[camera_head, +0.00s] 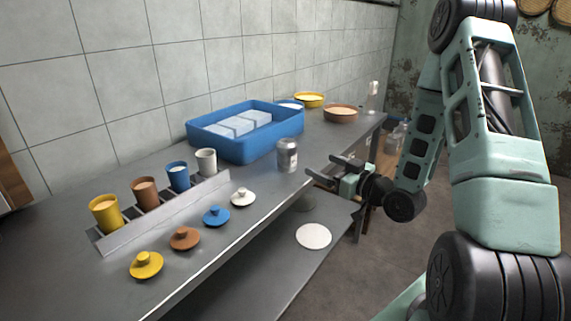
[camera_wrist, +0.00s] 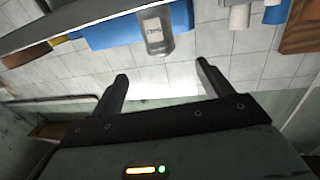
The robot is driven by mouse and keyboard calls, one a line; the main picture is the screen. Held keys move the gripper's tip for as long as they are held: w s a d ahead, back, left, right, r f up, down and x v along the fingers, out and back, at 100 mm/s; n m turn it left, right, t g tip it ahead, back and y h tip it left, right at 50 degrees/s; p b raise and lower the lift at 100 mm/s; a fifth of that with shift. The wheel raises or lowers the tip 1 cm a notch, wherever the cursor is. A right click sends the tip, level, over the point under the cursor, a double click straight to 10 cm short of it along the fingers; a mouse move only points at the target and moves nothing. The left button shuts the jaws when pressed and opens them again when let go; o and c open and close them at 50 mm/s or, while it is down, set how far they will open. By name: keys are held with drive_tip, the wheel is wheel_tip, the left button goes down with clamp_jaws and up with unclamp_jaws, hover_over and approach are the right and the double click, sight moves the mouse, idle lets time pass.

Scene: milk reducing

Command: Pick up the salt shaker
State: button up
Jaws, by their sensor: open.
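The salt shaker, a grey metal cylinder (camera_head: 288,158), stands upright near the front edge of the steel counter (camera_head: 262,200), in front of the blue crate. In the wrist view the shaker (camera_wrist: 154,36) appears upside down, with a pale patch on its side, beyond and roughly between my fingertips. My gripper (camera_head: 319,164) is open and empty, just off the counter's edge to the right of the shaker, with its fingers pointing toward it. The fingers (camera_wrist: 162,72) are spread apart in the wrist view and do not touch the shaker.
A blue crate (camera_head: 262,150) with white blocks stands behind the shaker. Several cups in a metal rack (camera_head: 165,220) and coloured lids (camera_head: 185,238) lie to the left. Yellow (camera_head: 309,101) and brown bowls (camera_head: 341,115) are farther back. A lower shelf holds a white disc (camera_head: 313,236).

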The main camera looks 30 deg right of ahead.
sight(294, 150)
drive_tip(key=w+a, duration=0.1)
drive_tip(key=w, duration=0.3)
drive_tip(key=w+a, duration=0.1)
drive_tip(key=w, duration=0.4)
drive_tip(key=w+b, duration=0.1)
drive_tip(key=w, duration=0.4)
drive_tip(key=shift+w+a+r, duration=0.2)
drive_tip(key=shift+a+r, duration=0.15)
drive_tip(key=shift+a, duration=0.05)
drive_tip(key=shift+c, duration=0.3)
drive_tip(key=c, duration=1.1)
